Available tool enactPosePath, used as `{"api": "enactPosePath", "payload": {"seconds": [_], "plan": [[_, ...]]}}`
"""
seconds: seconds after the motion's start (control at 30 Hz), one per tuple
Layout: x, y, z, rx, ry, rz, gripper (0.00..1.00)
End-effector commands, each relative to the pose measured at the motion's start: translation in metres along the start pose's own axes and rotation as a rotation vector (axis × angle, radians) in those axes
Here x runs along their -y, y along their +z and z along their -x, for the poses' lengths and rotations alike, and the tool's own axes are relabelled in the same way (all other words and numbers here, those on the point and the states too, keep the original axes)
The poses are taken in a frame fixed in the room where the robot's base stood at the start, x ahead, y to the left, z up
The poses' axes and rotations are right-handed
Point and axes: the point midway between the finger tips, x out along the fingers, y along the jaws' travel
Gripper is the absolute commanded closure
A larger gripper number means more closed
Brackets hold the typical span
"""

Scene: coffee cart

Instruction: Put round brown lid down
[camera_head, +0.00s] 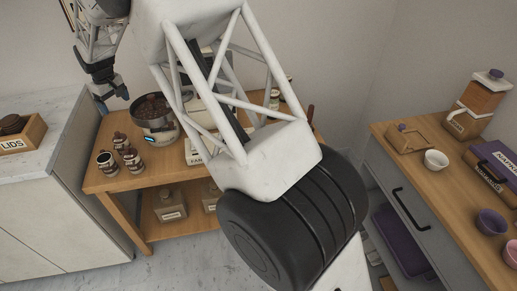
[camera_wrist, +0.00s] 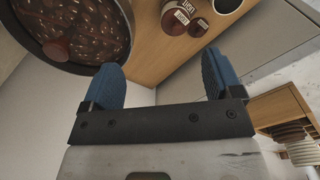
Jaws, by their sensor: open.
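A round brown lid (camera_head: 12,124) sits in the wooden box labelled LIDS (camera_head: 33,134) on the pale counter at the left. In the wrist view, the wooden box (camera_wrist: 272,108) shows at the right edge with stacked round discs (camera_wrist: 298,146), partly cut off. My gripper (camera_head: 101,103) is in the upper left of the head view, to the right of the box and apart from it. In the wrist view, the blue fingers of my gripper (camera_wrist: 160,84) are spread wide with nothing between them.
Small labelled jars (camera_head: 120,142) stand on the wooden cart's top (camera_head: 95,183); the front left one looks open. A round bowl of coffee beans (camera_head: 153,107) stands behind them. A wooden counter (camera_head: 440,180) with cups is at the right.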

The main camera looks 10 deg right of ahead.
Motion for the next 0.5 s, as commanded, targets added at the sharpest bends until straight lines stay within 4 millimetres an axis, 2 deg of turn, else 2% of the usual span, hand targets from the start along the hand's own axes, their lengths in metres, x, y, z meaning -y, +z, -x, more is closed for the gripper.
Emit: {"api": "enactPosePath", "payload": {"seconds": [0.03,0.2,0.5], "plan": [[-0.008,0.014,0.013,-0.005,0.002,-0.018,0.15],[-0.028,0.057,0.048,-0.017,0.008,-0.07,0.15],[-0.054,0.137,0.101,-0.036,0.017,-0.163,0.15]]}}
